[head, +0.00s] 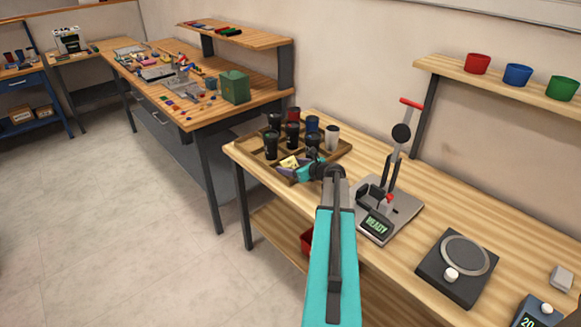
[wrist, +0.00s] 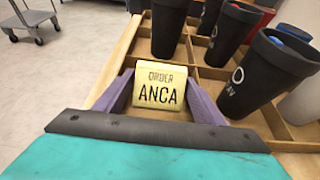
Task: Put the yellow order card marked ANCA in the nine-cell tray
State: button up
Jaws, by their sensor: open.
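The yellow order card (wrist: 160,88) reads ORDER ANCA in the wrist view. It leans back, facing the camera, at a front corner cell of the wooden nine-cell tray (wrist: 118,62). In the head view the card (head: 289,161) is a small yellow patch at the tray's (head: 243,158) near side. My gripper (wrist: 160,82) has its two purple fingers either side of the card, open. Whether a finger touches the card is hard to tell.
Several dark cups, among them a black one (head: 271,145), and a pale cup (head: 332,137) fill other tray cells close by. Open floor lies left.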

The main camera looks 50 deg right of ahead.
jog(key=shift+s+r, duration=0.1)
jog(key=shift+r, duration=0.05)
jog(key=b+v, duration=0.1)
jog(key=v, duration=1.1)
jog(key=shift+b, duration=0.4)
